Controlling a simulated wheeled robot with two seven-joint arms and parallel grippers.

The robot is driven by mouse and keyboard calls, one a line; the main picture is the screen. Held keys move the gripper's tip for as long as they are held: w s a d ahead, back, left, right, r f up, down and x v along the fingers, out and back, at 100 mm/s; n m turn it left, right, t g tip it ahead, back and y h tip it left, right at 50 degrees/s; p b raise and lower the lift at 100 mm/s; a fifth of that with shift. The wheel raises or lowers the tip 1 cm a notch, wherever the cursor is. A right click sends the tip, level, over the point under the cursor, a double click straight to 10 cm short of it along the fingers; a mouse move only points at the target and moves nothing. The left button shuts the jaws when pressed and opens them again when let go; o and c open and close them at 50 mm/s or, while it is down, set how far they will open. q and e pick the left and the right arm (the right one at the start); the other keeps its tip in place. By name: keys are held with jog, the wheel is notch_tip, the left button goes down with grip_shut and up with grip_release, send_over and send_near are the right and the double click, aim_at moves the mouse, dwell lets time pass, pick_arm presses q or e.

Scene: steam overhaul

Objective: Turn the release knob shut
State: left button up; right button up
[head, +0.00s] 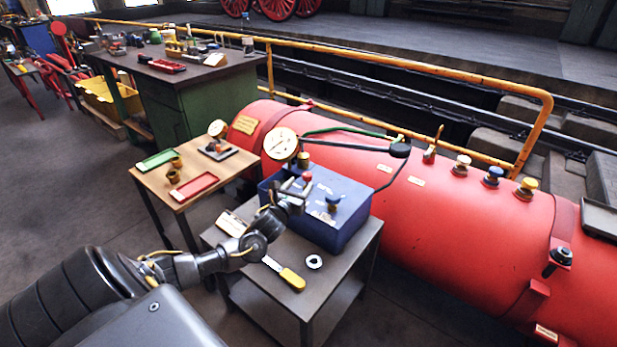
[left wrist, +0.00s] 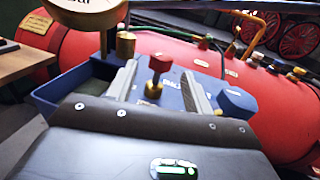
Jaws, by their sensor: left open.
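No label shows which is the release knob. My left gripper (head: 296,188) is at the red knob, open. In the left wrist view the red knob (left wrist: 160,63) shows between the two spread fingers (left wrist: 160,85); I cannot tell whether either touches it. My right gripper is not in view.
A pressure gauge (head: 281,144) stands at the box's back left. A yellow-handled tool (head: 291,278) and a white ring (head: 314,262) lie on the grey table (head: 287,315). A red boiler (head: 450,220) lies behind. A wooden table (head: 150,187) with trays is at left.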

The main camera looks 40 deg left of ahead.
aim_at(305, 179)
pick_arm(q)
jog(key=x, duration=0.5)
jog(key=shift+w, duration=0.65)
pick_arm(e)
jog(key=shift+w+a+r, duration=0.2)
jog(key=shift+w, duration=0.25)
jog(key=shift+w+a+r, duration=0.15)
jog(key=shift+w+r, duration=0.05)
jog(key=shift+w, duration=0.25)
pick_arm(q)
jog(key=c, duration=0.9)
jog(key=shift+a, duration=0.1)
jog(key=shift+c, duration=0.2)
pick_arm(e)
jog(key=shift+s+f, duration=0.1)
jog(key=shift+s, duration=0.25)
